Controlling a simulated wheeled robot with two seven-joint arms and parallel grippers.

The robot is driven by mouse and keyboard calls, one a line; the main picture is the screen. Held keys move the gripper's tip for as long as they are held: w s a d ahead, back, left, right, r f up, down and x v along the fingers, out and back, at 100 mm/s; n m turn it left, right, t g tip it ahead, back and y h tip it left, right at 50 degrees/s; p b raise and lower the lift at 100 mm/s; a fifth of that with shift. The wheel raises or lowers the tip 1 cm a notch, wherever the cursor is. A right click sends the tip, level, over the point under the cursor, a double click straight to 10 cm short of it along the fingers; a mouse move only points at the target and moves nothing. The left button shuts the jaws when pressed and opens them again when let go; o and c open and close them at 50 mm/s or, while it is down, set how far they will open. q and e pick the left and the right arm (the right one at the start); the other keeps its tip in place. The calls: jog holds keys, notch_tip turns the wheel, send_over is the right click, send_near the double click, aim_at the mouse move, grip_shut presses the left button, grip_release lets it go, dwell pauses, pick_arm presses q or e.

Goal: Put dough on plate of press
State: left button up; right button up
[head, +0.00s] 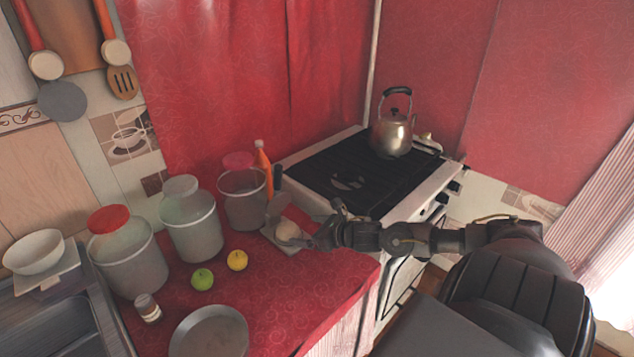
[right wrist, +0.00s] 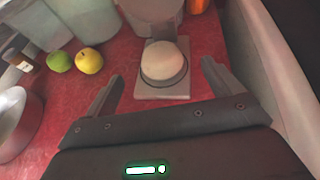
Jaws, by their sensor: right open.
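The pale round dough ball (head: 287,230) sits on the plate of the press (head: 272,240) at the counter's right side, near the stove. In the right wrist view the dough (right wrist: 164,62) rests inside the round ring on the press's light square base (right wrist: 163,92). The press's upper part stands raised behind it. My right gripper (head: 318,232) is open and empty, just right of the dough. In the right wrist view its two fingers (right wrist: 161,82) are spread apart, with the dough ahead of and between their tips. My left gripper is out of view.
A green apple (head: 202,279) and a yellow fruit (head: 237,260) lie left of the press. Several lidded containers (head: 190,225) and an orange bottle (head: 263,165) stand behind. A metal pan (head: 209,335) is at the front. A kettle (head: 392,132) stands on the stove (head: 345,175).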

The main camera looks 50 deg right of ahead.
jog(key=shift+v, duration=1.65)
